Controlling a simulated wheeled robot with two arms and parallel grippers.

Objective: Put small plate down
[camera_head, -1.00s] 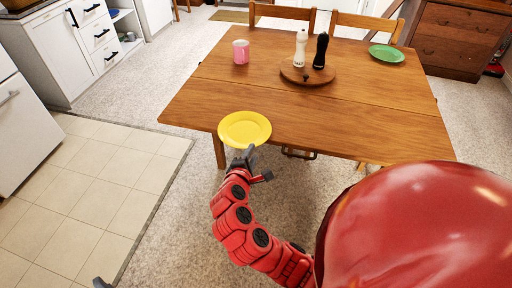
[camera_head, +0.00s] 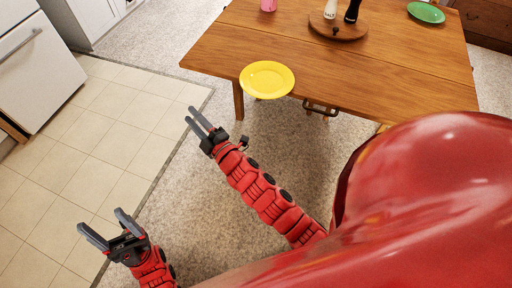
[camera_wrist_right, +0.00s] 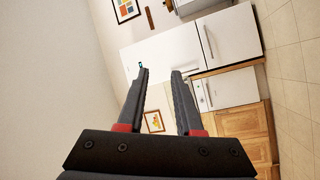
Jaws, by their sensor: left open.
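A yellow plate (camera_head: 267,80) lies at the front edge of the wooden table, near its left corner. Its near rim reaches past the table edge in the picture. My right gripper (camera_head: 190,114) is apart from the plate, to its lower left, over the floor in front of the table. In the right wrist view its fingers (camera_wrist_right: 160,71) are spread with nothing between them. My left gripper (camera_head: 100,220) is open and empty at the lower left, over the tiled floor and far from the plate.
The wooden table (camera_head: 360,75) carries a pink mug (camera_head: 268,5), a round board (camera_head: 338,31) with white and black shakers, and a green plate (camera_head: 426,12). The floor between is clear.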

